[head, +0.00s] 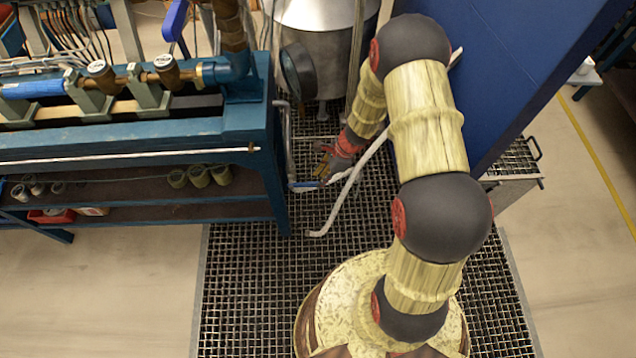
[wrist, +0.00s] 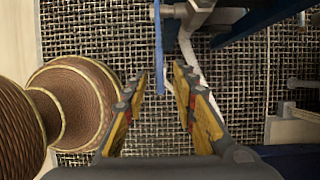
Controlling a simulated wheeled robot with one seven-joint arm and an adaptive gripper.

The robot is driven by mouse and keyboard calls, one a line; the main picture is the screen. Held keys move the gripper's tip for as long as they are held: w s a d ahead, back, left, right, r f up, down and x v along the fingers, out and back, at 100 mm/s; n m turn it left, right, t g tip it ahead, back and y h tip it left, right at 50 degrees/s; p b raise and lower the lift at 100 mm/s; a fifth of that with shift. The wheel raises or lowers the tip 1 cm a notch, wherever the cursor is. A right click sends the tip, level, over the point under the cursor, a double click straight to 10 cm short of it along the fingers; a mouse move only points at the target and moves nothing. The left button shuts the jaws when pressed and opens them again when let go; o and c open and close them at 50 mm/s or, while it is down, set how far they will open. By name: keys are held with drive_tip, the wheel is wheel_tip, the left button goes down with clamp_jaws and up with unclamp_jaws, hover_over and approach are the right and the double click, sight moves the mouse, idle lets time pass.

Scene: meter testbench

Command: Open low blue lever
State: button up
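The low blue lever (head: 304,186) is a thin blue bar at the right end of the teal bench, near its lower shelf. In the wrist view the blue lever (wrist: 158,50) runs down from the top edge, seen edge-on, into the space between my fingers. My gripper (head: 326,172) is beside the lever's right end in the head view. In the wrist view my gripper (wrist: 160,75) is open, with one yellow-padded finger on each side of the lever and visible gaps to both. Contact cannot be seen. The lever's pivot is not clear.
A pale bent pipe (head: 349,192) passes close by my gripper and shows behind the right finger in the wrist view. The teal bench (head: 235,130) stands left, a blue panel (head: 540,60) right, a metal tank (head: 320,50) behind. A higher blue lever (head: 174,20) is above the bench.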

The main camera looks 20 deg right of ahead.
sight(317, 182)
drive_tip(key=shift+b+x, duration=0.5)
drive_tip(key=shift+x, duration=1.15)
drive_tip(key=shift+c, duration=0.6)
clamp_jaws()
